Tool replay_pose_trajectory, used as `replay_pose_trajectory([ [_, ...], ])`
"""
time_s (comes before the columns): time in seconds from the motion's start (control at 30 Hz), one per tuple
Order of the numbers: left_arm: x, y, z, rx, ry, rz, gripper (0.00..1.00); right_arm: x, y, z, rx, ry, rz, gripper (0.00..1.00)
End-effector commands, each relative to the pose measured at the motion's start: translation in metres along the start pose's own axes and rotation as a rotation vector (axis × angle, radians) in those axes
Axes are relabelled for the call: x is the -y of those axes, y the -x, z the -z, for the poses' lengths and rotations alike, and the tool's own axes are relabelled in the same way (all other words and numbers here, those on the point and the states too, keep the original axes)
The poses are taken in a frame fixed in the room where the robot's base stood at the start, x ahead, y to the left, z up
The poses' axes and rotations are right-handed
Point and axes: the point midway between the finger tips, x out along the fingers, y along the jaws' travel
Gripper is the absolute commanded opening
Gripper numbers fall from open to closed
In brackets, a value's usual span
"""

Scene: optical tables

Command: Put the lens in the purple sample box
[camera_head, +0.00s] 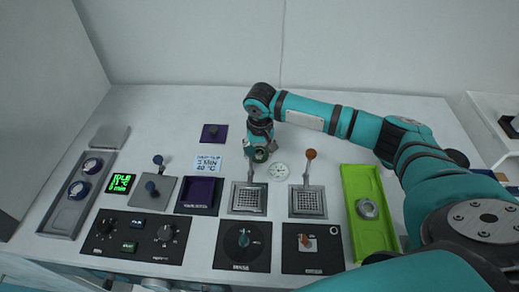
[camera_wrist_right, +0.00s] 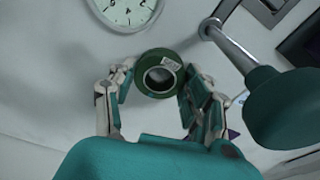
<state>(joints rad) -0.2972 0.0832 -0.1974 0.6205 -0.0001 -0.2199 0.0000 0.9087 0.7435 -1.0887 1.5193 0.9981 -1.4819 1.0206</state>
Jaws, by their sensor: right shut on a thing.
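The lens is a dark green ring with a pale label (camera_wrist_right: 160,74). In the right wrist view it sits between the two fingers of my right gripper (camera_wrist_right: 155,95), which is shut on it. In the head view my right gripper (camera_head: 260,153) holds it above the table, behind the left metal grid plate, and the fingers partly hide it. The purple sample box (camera_head: 200,190) is an open square on a dark base, in front and to the left of the gripper. A small purple piece with a dark knob (camera_head: 213,131) lies farther back. My left gripper is not in view.
A lever with a teal knob (camera_wrist_right: 275,105) stands close beside my right gripper. Another lever has an orange knob (camera_head: 311,154). A round dial (camera_head: 279,171) lies between them. A green tray (camera_head: 382,235) is at right. A white label card (camera_head: 208,163) lies behind the box.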

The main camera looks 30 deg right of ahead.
Motion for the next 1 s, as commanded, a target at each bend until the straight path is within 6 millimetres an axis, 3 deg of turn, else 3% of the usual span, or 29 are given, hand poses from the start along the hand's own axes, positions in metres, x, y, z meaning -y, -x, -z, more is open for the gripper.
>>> replay_pose_trajectory([
  [0.3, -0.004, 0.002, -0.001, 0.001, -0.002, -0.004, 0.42, 0.000, -0.002, 0.000, 0.001, -0.001, 0.001, 0.12],
  [0.33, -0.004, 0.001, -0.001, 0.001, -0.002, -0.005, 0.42, 0.000, -0.003, 0.000, 0.000, -0.001, 0.001, 0.53],
  [0.5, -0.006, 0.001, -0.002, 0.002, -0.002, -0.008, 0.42, 0.000, -0.002, 0.000, 0.000, 0.000, 0.001, 0.73],
  [0.8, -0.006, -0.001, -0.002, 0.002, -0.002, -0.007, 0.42, 0.000, 0.000, 0.001, -0.002, 0.000, 0.001, 0.73],
  [1.0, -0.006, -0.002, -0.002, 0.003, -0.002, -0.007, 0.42, 0.000, 0.027, 0.001, -0.004, 0.001, 0.003, 0.73],
])
